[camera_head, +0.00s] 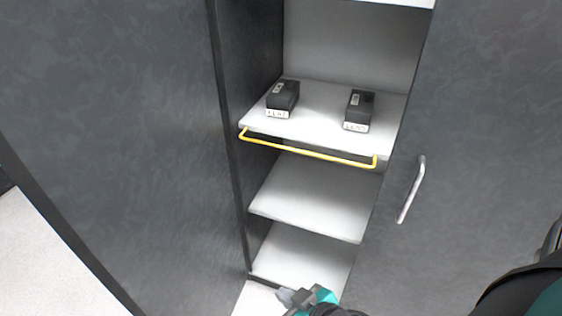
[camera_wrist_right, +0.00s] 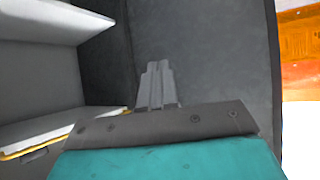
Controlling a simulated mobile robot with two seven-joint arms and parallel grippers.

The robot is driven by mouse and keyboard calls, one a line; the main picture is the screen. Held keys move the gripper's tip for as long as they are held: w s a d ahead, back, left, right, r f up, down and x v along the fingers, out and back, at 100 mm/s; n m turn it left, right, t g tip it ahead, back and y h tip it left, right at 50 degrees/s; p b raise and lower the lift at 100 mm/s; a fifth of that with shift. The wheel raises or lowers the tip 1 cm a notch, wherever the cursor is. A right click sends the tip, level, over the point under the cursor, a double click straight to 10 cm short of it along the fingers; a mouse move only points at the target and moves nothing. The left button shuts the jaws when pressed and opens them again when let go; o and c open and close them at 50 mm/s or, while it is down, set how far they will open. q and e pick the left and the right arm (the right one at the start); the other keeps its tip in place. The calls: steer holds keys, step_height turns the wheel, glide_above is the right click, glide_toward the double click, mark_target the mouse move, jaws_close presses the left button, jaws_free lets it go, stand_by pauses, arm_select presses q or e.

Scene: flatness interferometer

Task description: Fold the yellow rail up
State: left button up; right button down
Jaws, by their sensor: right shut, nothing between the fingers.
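The yellow rail (camera_head: 310,153) is a thin bar running across the front of the upper shelf in the head view, at or just below the shelf's front edge. Part of the yellow rail also shows at the lower left of the right wrist view (camera_wrist_right: 20,152). My right gripper (camera_head: 287,296) is at the bottom of the head view, lower in the picture than the rail and apart from it. Its fingers (camera_wrist_right: 157,84) are shut and empty in the right wrist view, in front of a dark panel. My left gripper is not in view.
Two black boxes with white labels, a left one (camera_head: 283,97) and a right one (camera_head: 358,110), sit on the upper shelf (camera_head: 318,117). Lower shelves (camera_head: 312,200) look empty. A dark door (camera_head: 480,120) with a silver handle (camera_head: 411,190) stands on the right.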

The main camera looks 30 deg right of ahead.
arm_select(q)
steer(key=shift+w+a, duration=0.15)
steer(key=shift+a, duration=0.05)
arm_select(e)
steer(key=shift+w+a, duration=0.2)
steer(key=shift+w, duration=0.05)
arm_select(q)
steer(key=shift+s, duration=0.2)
arm_select(e)
steer(key=shift+s+d, duration=0.1)
